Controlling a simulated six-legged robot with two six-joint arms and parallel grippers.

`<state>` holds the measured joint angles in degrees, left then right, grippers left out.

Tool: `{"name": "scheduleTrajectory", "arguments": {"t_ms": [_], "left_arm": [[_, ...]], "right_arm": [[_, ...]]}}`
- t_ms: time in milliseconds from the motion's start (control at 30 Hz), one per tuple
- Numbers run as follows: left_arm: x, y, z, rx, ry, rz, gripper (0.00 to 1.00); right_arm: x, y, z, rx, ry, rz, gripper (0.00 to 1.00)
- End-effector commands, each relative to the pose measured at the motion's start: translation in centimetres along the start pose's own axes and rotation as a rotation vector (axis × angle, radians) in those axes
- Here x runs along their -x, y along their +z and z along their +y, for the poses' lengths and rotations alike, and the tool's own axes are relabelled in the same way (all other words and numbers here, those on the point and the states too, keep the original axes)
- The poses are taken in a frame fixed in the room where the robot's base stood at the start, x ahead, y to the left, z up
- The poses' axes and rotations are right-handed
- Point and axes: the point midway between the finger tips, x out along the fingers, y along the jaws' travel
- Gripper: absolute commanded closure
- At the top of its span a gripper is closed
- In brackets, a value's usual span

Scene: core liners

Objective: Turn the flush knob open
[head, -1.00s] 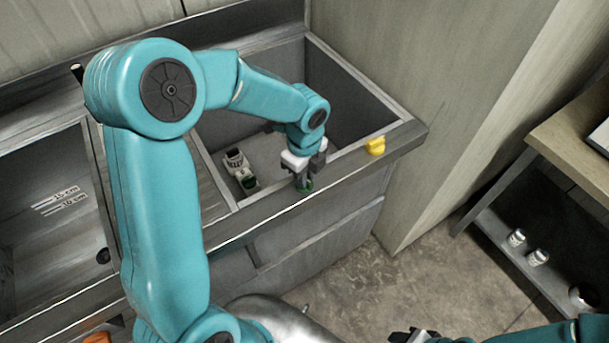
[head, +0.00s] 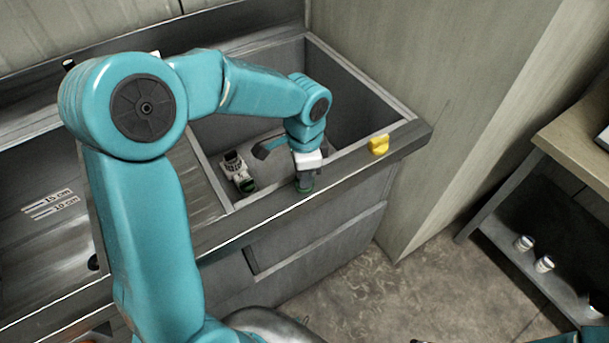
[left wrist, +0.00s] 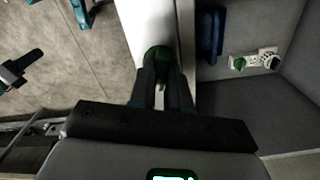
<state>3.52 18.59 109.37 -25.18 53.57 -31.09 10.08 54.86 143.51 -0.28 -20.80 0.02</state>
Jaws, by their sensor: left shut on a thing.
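A green knob (head: 305,189) sits on the front rim of the sink, mostly hidden by my left gripper. In the left wrist view the green knob (left wrist: 158,53) shows at the tips of the dark fingers. My left gripper (head: 304,183) points down and is shut on this knob. No marking on the knob can be read. A dark gripper that looks like my right one (left wrist: 14,73) shows at the left of the left wrist view, away from the sink; its jaw state is unclear.
A yellow knob (head: 379,145) stands on the same rim to the right. A white and green fitting (head: 237,171) lies in the basin, beside a dark blue-grey piece (head: 268,146). A wall rises right of the sink. A shelf (head: 538,283) with white containers stands far right.

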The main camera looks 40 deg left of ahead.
Motion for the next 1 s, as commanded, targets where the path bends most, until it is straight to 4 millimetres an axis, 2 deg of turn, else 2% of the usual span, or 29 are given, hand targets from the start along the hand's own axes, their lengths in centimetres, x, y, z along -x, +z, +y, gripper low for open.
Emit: {"name": "scheduleTrajectory", "arguments": {"t_ms": [200,500,1000], "left_arm": [[0.1,0.0,-0.1,0.168,-0.005,0.003,1.00],[0.2,0.0,-0.1,0.320,-0.005,0.005,1.00],[0.2,0.0,-0.2,0.377,-0.004,0.004,1.00]], "right_arm": [[-0.8,0.0,0.3,0.000,0.000,0.000,0.57],[-1.3,0.0,0.5,0.000,0.000,0.000,0.57],[-1.4,0.0,0.5,0.000,0.000,0.000,0.57]]}}
